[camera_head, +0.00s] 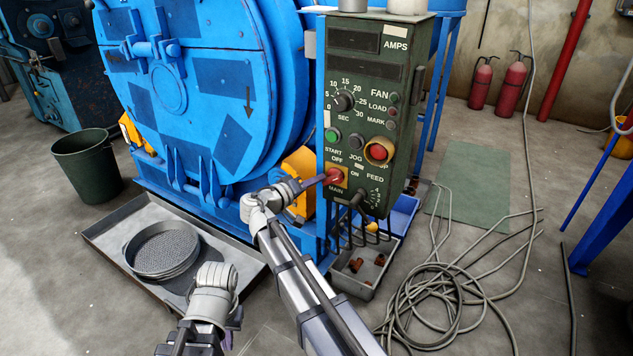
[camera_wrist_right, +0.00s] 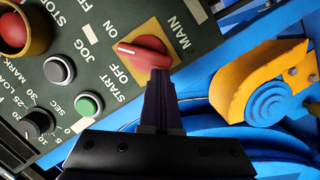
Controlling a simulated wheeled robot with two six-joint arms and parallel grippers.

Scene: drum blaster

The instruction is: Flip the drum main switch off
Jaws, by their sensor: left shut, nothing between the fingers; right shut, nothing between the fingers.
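The green control panel (camera_head: 350,110) stands in front of the blue drum (camera_head: 190,90). Its main switch is a red knob (camera_head: 335,176) on a yellow plate, also seen in the right wrist view (camera_wrist_right: 143,54). There, the knob's white mark points between the ON and OFF labels; I cannot tell which position it is set to. My right gripper (camera_head: 318,181) is shut and empty, its fingertips (camera_wrist_right: 160,76) right at the knob's edge; contact is unclear. My left gripper (camera_head: 236,318), low in the head view, is shut and empty, away from the panel; its fingertips are partly hidden.
Other knobs and buttons, including a red button (camera_head: 378,151), sit close to the switch. An orange part (camera_wrist_right: 262,82) is beside the panel. A grey tray (camera_head: 110,240) holds round sieves (camera_head: 162,250). Coiled cable (camera_head: 440,300) lies on the floor at right.

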